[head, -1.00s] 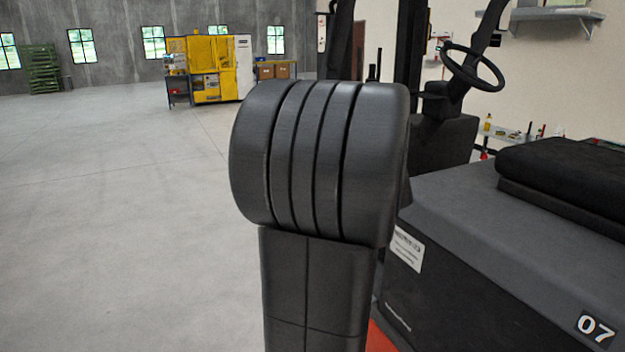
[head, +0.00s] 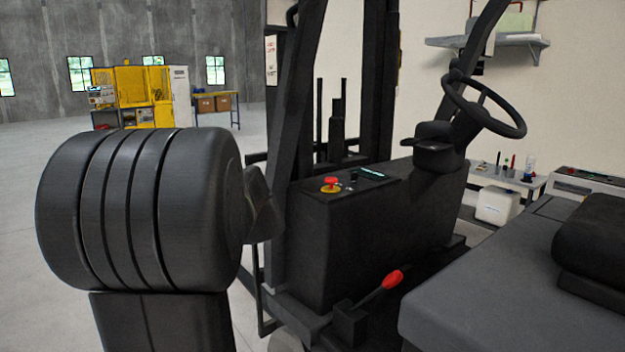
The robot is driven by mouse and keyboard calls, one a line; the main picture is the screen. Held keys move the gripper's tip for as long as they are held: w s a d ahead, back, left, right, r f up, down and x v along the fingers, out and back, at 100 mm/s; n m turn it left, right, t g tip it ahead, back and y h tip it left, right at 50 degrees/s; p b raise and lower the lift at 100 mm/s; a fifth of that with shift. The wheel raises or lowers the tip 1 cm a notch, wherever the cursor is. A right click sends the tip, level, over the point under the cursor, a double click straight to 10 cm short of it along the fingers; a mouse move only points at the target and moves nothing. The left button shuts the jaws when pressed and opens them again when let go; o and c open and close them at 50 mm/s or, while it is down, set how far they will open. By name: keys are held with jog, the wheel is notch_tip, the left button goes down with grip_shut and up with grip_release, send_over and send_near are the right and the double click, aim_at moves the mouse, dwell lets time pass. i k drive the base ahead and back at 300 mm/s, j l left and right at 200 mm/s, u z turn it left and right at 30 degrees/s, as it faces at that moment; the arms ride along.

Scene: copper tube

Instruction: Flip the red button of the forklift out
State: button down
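The forklift (head: 365,240) stands at the right, dark grey and black. On top of its front console, a red button (head: 330,182) sits on a yellow base. My own dark arm fills the left of the view, to the left of the console. My gripper is not clearly in view; a small part of the arm behind the large joint shows just left of the forklift's mast post, and no fingertips can be made out.
A lever with a red handle (head: 392,279) rises low in front of the console. The steering wheel (head: 485,105) and seat (head: 597,235) are to the right. A yellow machine (head: 130,92) stands far back. Open floor lies at the left.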

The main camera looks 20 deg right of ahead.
aim_at(331, 181)
jog(key=i+z, duration=0.7)
jog(key=i+j+z, duration=0.1)
jog(key=z, duration=0.25)
jog(key=i+z, duration=0.25)
jog(key=z, duration=0.15)
jog(key=i+z, duration=0.35)
jog(key=k, duration=0.05)
